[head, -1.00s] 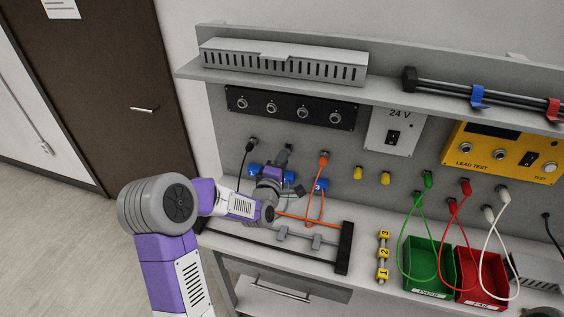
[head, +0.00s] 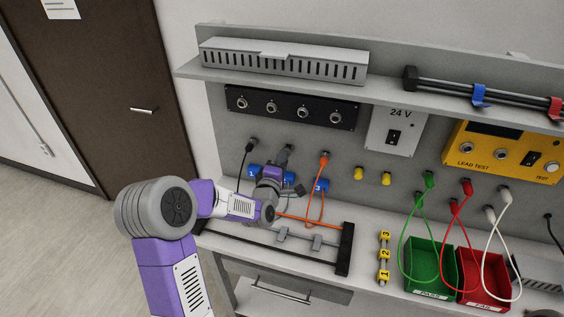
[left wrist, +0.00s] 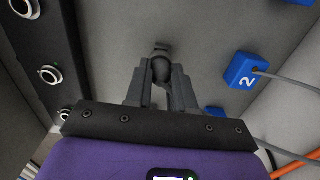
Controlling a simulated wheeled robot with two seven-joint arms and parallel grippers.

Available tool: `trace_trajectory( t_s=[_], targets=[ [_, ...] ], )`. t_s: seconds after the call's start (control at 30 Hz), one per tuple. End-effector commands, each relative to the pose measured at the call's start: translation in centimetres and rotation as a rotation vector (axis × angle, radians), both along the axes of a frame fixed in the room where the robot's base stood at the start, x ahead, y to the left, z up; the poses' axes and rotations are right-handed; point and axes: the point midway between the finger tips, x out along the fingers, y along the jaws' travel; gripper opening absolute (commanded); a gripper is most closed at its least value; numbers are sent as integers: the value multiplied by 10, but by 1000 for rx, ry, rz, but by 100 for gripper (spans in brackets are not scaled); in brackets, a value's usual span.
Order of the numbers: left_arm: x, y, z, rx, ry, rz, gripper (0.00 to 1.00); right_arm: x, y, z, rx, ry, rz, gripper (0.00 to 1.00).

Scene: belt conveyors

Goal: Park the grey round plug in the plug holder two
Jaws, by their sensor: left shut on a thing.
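My left gripper (head: 281,165) is at the back panel of the bench, in the row of plugs below the black socket strip. In the left wrist view its two dark fingers (left wrist: 161,85) are closed around the grey round plug (left wrist: 160,67). The plug's far end is at the grey panel; I cannot tell how deep it sits in a holder. In the head view the plug (head: 288,149) shows just above the gripper, between the black plug (head: 252,142) and the orange plug (head: 324,158). A blue tag marked 2 (left wrist: 240,72) hangs with a grey cable. My right gripper is out of view.
Blue tags 1 (head: 252,172) and 3 (head: 321,185) are on either side of the gripper. An orange cable (head: 309,205) loops close by. Above is the black socket strip (head: 290,107). Green (head: 430,265) and red (head: 482,277) bins stand at the right.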

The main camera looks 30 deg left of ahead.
Motion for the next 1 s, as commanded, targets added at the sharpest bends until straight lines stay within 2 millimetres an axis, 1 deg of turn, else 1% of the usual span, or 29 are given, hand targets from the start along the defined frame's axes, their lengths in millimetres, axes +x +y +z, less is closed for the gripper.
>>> trace_trajectory(
  t_s=[0.3,0.7,1.0],
  targets=[
    [0,0,0,0,-1,0,0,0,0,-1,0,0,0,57],
    [2,0,-1,0,-1,0,0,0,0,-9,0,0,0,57],
    [2,0,0,0,-1,0,0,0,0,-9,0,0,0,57]
  ],
)
